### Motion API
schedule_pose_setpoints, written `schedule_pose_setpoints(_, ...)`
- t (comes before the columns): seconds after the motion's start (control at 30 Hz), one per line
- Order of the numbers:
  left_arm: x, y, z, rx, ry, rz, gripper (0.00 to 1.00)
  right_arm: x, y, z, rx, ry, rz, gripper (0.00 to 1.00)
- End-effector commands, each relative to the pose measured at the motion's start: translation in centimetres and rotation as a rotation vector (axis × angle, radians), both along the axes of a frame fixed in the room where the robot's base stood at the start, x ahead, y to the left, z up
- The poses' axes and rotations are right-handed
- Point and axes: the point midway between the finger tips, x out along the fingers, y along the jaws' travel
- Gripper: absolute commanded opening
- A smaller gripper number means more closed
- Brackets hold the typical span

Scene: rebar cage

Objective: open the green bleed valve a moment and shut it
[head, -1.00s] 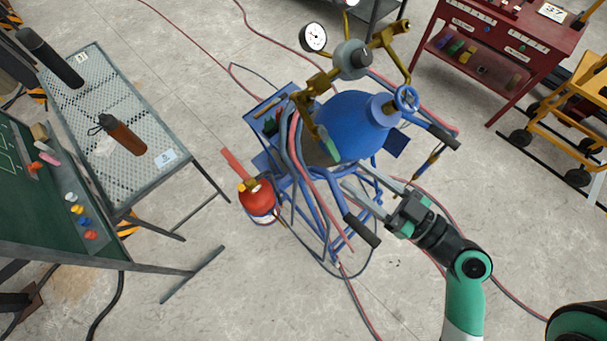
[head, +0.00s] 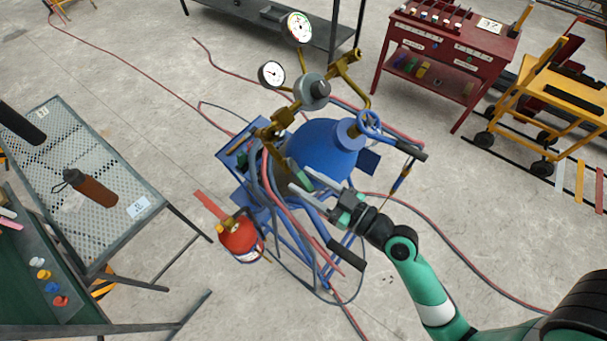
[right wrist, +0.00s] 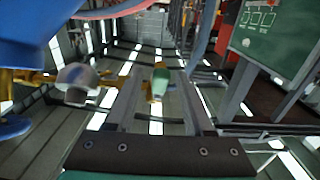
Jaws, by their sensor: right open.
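The green bleed valve handle (head: 304,179) hangs from brass pipework in front of the blue vessel (head: 327,145). My left gripper is not in view.
Hoses and a blue cart frame (head: 318,235) crowd around the vessel. A red cylinder (head: 240,240) stands at left. A mesh table (head: 115,225) is further left. Floor at lower right is open.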

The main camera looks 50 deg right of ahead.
Motion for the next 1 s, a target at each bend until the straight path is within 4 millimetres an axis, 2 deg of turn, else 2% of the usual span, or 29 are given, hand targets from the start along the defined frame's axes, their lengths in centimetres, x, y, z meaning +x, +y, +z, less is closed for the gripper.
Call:
schedule_pose_setpoints(0.1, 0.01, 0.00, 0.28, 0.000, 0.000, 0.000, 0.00, 0.96, 0.07, 0.09, 0.001, -0.001, 0.000, 0.53)
schedule_pose_setpoints(0.37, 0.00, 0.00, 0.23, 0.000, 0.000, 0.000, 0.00, 1.14, 0.06, -0.06, 0.000, 0.000, 0.000, 0.53)
schedule_pose_setpoints(0.67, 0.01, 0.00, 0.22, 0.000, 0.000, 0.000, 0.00, 1.11, 0.06, -0.04, 0.000, 0.000, 0.000, 0.00)
schedule_pose_setpoints(1.0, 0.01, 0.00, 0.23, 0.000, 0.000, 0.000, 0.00, 1.10, 0.06, -0.03, 0.000, 0.000, 0.000, 0.00)
